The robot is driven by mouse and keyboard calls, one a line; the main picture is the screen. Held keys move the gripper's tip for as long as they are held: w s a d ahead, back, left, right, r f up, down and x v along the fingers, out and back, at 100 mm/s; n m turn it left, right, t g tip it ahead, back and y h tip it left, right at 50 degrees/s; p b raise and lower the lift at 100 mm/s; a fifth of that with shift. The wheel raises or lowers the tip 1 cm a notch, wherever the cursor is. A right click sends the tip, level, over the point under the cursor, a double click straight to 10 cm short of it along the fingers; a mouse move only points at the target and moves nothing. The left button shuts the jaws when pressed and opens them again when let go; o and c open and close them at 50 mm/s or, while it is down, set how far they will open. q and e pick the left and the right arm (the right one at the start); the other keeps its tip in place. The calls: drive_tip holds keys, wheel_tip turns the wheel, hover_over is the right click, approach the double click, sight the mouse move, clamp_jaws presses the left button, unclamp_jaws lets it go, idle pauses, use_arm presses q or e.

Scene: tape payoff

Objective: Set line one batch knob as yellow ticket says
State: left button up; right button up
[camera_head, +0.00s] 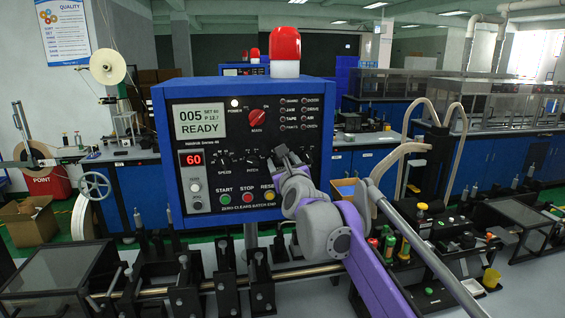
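The blue line control box (330,90) faces me, with a black panel on its front. Its display (199,122) reads 005, SET 60, P 12.7, READY. A red number window (193,159) shows 60. Small black knobs marked SPEED (224,160) and PITCH (251,160) sit mid-panel. My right gripper (284,155) is at the panel just right of the PITCH knob. It covers the spot there, so a batch knob and its label are hidden. Whether its fingers touch or grip anything is unclear. I cannot make out a yellow ticket. My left gripper is out of view.
A red MAIN switch (257,116) is above the knobs. Green START (226,200), red STOP (247,198) and yellow RESET (270,196) buttons are below, close to my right wrist. A red beacon (285,45) tops the box. Metal rails and posts stand in front.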

clamp_jaws()
